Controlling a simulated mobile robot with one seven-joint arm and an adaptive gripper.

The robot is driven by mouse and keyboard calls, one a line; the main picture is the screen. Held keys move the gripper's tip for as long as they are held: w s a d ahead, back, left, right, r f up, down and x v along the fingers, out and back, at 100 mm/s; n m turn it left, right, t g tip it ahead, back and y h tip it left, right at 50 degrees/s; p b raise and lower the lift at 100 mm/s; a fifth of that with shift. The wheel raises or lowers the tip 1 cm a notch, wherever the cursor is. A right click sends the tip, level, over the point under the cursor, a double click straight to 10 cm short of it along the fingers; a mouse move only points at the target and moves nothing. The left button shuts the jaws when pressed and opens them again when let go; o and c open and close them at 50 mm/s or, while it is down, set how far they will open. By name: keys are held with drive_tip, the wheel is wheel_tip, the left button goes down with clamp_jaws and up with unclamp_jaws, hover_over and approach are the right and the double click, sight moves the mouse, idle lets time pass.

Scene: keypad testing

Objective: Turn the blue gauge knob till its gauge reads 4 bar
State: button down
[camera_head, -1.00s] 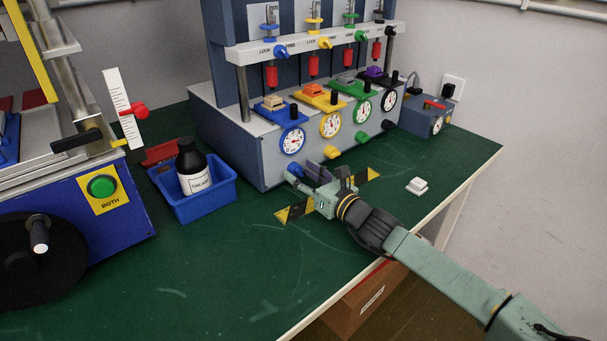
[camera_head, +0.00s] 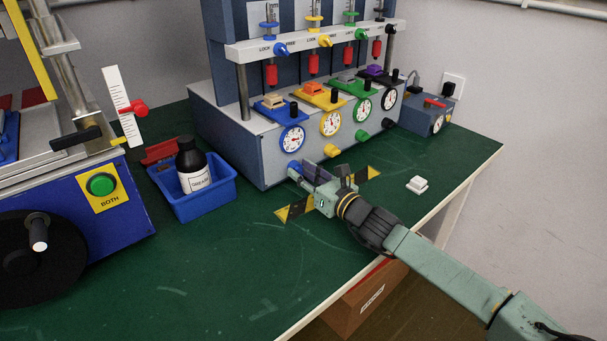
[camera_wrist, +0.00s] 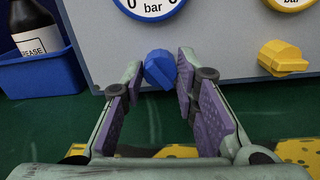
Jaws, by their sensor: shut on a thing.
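The blue knob (camera_wrist: 160,70) sits on the front of the grey cabinet, below the blue-rimmed gauge (camera_head: 292,139). My gripper (camera_wrist: 161,74) is shut on the blue knob, with one purple-padded finger on each side of it. In the head view my gripper (camera_head: 303,172) reaches the cabinet's lower front, and its fingers hide most of the blue knob (camera_head: 293,169). The gauge's needle is too small to read in the head view. In the wrist view only the gauge's bottom rim (camera_wrist: 150,8) with "bar" shows.
A yellow knob (camera_wrist: 282,58) is close on the right, below the yellow gauge (camera_head: 331,124). A blue bin (camera_head: 207,205) with a black bottle (camera_head: 190,163) stands to the left. A white block (camera_head: 417,185) lies on the green table at right.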

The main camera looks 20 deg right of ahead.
drive_tip(key=shift+f+b, duration=0.2)
drive_tip(key=shift+b, duration=0.1)
drive_tip(key=n+b, duration=0.2)
drive_tip(key=b, duration=0.2)
drive_tip(key=shift+f+n, duration=0.2)
drive_tip(key=shift+n, duration=0.2)
drive_tip(key=n+b, duration=0.2)
drive_tip(key=b, duration=0.1)
drive_tip(key=shift+r, duration=0.1)
drive_tip(key=shift+r+n+b, duration=0.2)
drive_tip(key=shift+n+b, duration=0.9)
drive_tip(key=shift+b, duration=0.05)
drive_tip(key=c, duration=1.2)
unclamp_jaws()
drive_tip(key=shift+c, duration=0.2)
drive_tip(key=shift+s, duration=0.1)
drive_tip(key=v, duration=1.2)
drive_tip(key=shift+r, duration=0.1)
